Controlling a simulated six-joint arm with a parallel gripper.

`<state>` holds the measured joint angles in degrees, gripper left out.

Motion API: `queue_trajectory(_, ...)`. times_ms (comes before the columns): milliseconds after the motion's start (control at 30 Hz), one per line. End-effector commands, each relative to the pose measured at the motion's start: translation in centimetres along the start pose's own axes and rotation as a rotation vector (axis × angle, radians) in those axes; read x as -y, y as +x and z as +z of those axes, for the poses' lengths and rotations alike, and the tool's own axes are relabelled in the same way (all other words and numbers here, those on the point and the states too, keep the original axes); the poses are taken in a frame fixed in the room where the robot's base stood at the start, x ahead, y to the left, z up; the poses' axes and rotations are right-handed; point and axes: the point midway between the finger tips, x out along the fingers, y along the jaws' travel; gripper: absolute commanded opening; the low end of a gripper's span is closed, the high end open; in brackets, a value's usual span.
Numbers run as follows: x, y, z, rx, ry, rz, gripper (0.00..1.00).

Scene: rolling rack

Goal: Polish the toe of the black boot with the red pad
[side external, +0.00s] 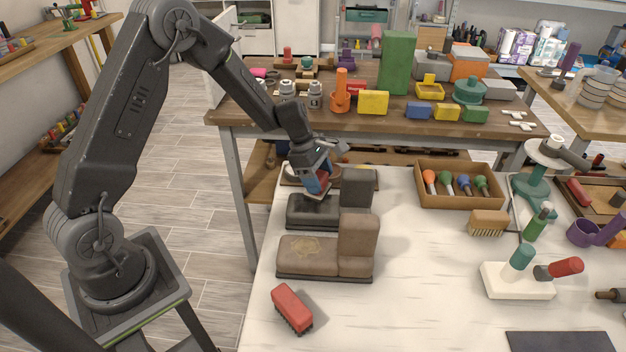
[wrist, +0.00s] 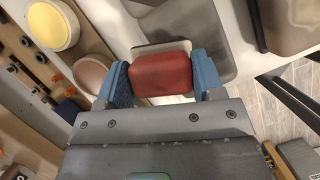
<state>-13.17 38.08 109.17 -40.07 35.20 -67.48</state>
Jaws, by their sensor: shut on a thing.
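The black boot (side external: 312,212) is a dark, blocky shape with a low toe to the left and an upright shaft on the right, at the back left of the white table. My gripper (side external: 318,184) is above its toe part, shut on the red pad (side external: 323,178). In the wrist view the red pad (wrist: 162,74) sits between my two blue fingers, with a pale layer at its edge. A dark grey surface of the black boot (wrist: 205,28) shows behind it. I cannot tell whether the pad touches the boot; the underside is hidden.
A brown boot (side external: 305,252) with a pale mark on its toe stands just in front. A red brush (side external: 291,307) lies at the front left. A wooden tray (side external: 462,203) of coloured-handled tools and a bristle brush (side external: 489,222) are to the right. The middle of the table is clear.

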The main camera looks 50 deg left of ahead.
Motion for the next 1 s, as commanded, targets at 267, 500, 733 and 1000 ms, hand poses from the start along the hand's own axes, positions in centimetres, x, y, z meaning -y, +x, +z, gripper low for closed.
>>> queue_trajectory(267,2.3,0.4,1.0,0.001,0.002,-0.001,0.42)
queue_trajectory(500,4.4,0.7,1.8,0.001,0.003,-0.002,0.42)
queue_trajectory(733,6.3,1.0,2.5,0.001,0.003,-0.002,0.42)
queue_trajectory(1000,6.9,-1.1,3.6,0.002,0.002,0.004,0.42)
